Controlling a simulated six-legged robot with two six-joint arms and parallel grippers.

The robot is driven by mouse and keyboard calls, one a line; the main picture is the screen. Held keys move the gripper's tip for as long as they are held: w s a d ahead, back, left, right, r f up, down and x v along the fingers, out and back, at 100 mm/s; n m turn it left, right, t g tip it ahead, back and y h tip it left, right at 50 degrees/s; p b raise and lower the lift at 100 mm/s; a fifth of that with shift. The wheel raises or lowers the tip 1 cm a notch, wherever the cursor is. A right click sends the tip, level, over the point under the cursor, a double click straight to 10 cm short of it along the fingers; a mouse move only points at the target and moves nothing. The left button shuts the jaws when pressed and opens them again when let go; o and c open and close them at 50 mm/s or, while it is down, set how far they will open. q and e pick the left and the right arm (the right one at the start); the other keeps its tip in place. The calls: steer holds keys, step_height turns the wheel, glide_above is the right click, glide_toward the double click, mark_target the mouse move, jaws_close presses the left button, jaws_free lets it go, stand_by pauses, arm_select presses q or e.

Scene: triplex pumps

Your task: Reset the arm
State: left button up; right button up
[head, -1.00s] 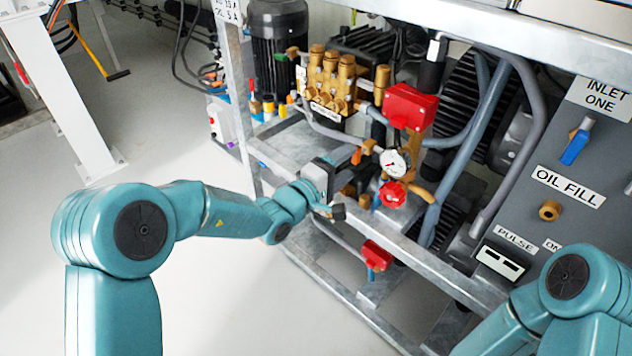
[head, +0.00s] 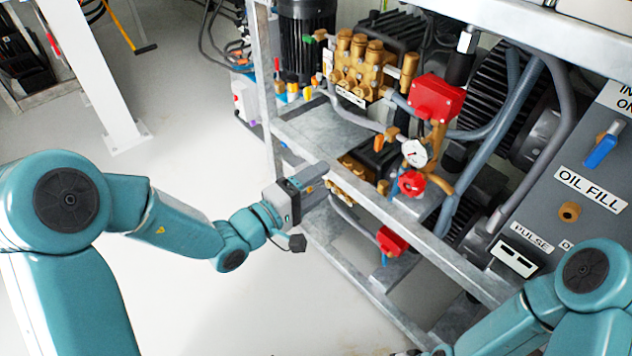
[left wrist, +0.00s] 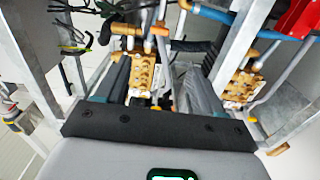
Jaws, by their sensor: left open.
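My left arm comes in from the left, and its gripper (head: 322,178) is at the front of the pump frame, beside the upper front rail (head: 400,222). The gripper is open, with nothing seen between its fingers. In the left wrist view the two dark fingers (left wrist: 158,85) stand apart, with brass pump parts (left wrist: 143,72) beyond them. My right arm (head: 575,290) shows at the lower right; its gripper is not seen.
The metal frame holds a brass pump (head: 360,68), a red box (head: 437,98), a gauge (head: 414,153), a red knob (head: 411,183) and a lower red valve (head: 391,242). A grey panel (head: 545,205) stands right. The floor (head: 200,300) is clear at left.

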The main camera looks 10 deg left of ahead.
arm_select(q)
steer(key=s+d+f+m+g, duration=0.2)
steer(key=s+d+f+g, duration=0.1)
steer(key=s+f+g, duration=0.55)
steer(key=s+d+f+m+g, duration=0.2)
steer(key=s+f+g, duration=0.3)
steer(key=s+f, duration=0.5)
steer(key=s+a+f+m+y, duration=0.2)
steer(key=s+a+f+y, duration=0.15)
steer(key=f, duration=0.35)
steer(key=s+a+f+m+y, duration=0.2)
steer(key=a+f+y, duration=0.15)
steer(key=f, duration=0.35)
step_height(320, 180, up, 28)
steer(key=p, duration=2.8)
steer(key=shift+d+m+g, duration=0.3)
steer(key=shift+g, duration=0.05)
steer(key=shift+w, duration=0.1)
